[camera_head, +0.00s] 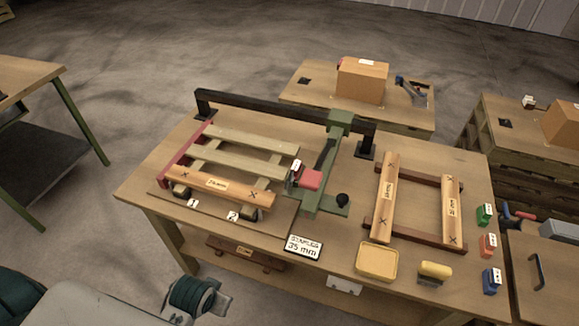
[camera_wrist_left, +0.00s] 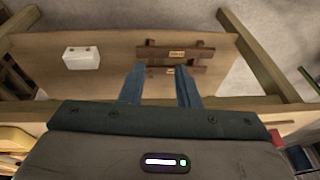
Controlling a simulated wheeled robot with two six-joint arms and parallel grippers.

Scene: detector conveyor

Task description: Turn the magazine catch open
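My right gripper is not in view.
A slatted wooden frame (camera_head: 250,158) lies left of the stapler arm, another frame (camera_head: 389,200) right. A "STAPLES 35 mm" sign (camera_head: 303,247), yellow tray (camera_head: 377,262) and yellow roll (camera_head: 435,271) line the front. Small coloured boxes (camera_head: 488,245) stand right. The shelf holds a white box (camera_wrist_left: 81,57).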

